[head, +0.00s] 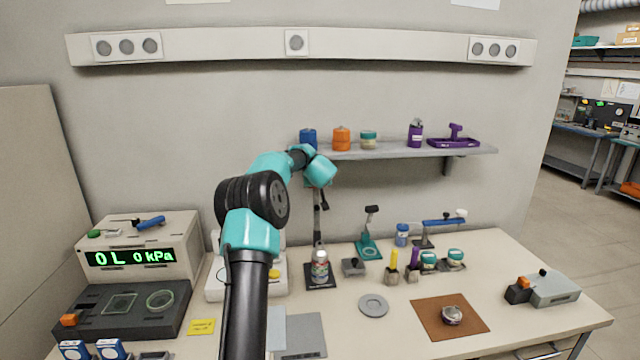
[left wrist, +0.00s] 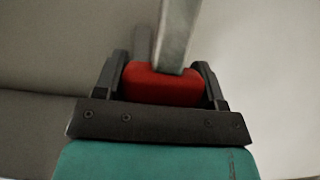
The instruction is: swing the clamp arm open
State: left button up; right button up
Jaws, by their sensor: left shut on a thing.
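My left gripper (left wrist: 163,82) is shut on a red grip (left wrist: 162,88) in the left wrist view, one finger on each side of it. A grey metal bar (left wrist: 176,35), which looks like the clamp arm, runs from the red grip to the top edge. In the head view my left arm reaches up to just below the left end of the shelf, and its teal wrist hides the fingers and the red grip. Below the wrist a thin dark upright (head: 317,228) stands behind a jar (head: 319,266) on a black base. My right gripper does not show.
The wall shelf (head: 400,152) with several containers is close to my left wrist. A box with a green display (head: 130,257) stands at the left. Small stands and bottles fill the table's middle. A brown mat (head: 425,312) with a metal pot lies at the right front.

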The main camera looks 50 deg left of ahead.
pick_arm(q)
jog(key=shift+a+f, duration=0.15)
jog(key=shift+f, duration=0.55)
jog(key=o, duration=1.3)
jog(key=shift+r, duration=0.2)
jog(key=shift+c, duration=0.2)
jog(key=shift+r, duration=0.1)
jog(key=shift+r, duration=0.1)
jog(key=shift+s+d+r, duration=0.2)
jog(key=shift+d+r, duration=0.15)
jog(key=shift+d, duration=0.1)
jog(key=v, duration=1.6)
